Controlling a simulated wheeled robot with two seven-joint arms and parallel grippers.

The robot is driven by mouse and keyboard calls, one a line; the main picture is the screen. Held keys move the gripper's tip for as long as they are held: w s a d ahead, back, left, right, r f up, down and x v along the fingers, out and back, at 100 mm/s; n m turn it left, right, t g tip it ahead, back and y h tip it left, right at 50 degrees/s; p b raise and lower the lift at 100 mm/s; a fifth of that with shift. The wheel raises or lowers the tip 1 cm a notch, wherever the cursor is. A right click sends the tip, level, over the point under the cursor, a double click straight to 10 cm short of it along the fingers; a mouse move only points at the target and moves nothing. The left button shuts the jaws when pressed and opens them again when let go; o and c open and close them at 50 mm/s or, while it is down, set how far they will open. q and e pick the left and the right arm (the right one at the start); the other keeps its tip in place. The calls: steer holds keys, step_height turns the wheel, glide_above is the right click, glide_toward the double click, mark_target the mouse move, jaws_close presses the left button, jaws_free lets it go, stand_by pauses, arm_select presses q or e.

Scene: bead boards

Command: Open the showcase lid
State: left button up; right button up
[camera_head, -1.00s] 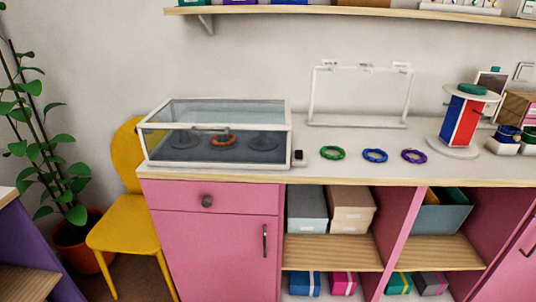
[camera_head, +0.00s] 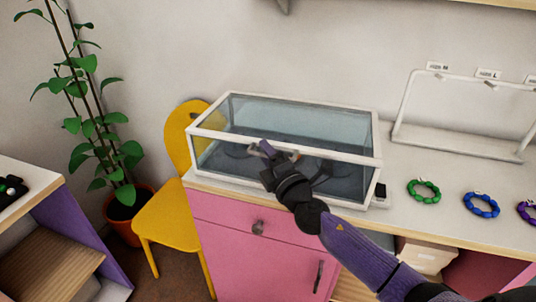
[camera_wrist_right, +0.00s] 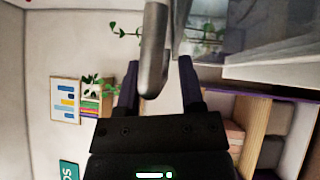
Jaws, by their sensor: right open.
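The showcase (camera_head: 345,187) is a glass box with a white frame on the counter. Its glass lid (camera_head: 310,113) lies closed on top. My right gripper (camera_head: 274,152) is at the middle of the lid's front edge, coming in from the lower right. In the right wrist view, a rounded grey bar, which looks like the lid's handle (camera_wrist_right: 153,45), runs between the two open fingers (camera_wrist_right: 159,65). I cannot tell whether the fingers touch it. My right arm hides part of the showcase front and its contents. My left gripper is not in view.
Green (camera_head: 424,191) and blue (camera_head: 481,204) bead bracelets lie on the counter right of the showcase. A white display stand (camera_head: 455,147) stands behind them. A yellow chair (camera_head: 163,225) and a potted plant (camera_head: 117,203) are at the left.

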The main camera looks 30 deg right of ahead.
jaws_close()
stand_by(1.4)
